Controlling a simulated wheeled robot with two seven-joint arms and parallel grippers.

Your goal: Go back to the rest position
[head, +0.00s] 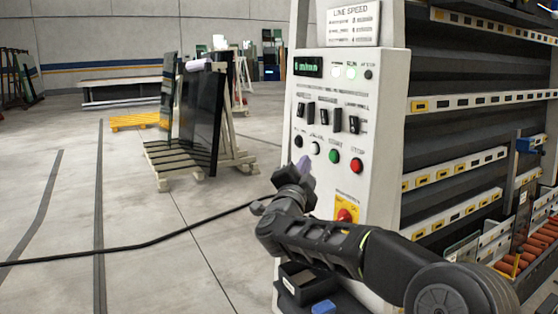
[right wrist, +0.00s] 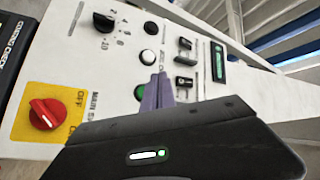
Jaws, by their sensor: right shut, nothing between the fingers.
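My right arm reaches in from the lower right in the head view. Its gripper (head: 304,166), with purple fingers, is shut and empty in front of the control panel (head: 388,88). In the right wrist view the shut purple fingers (right wrist: 157,93) stand before the panel face and partly cover a green button (right wrist: 139,92). I cannot tell whether the fingertips touch the panel. A white button (right wrist: 148,57) and a black knob (right wrist: 104,21) show close by. The red main switch (right wrist: 45,114) sits on a yellow plate. My left gripper is not in view.
The washer's dark slatted side (head: 470,112) with roller conveyor (head: 520,262) stands right of the panel. A black cable (head: 150,243) crosses the floor. A rack with dark glass (head: 203,115) stands behind at left. A black box (head: 305,283) sits below my arm. The left floor is mostly open.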

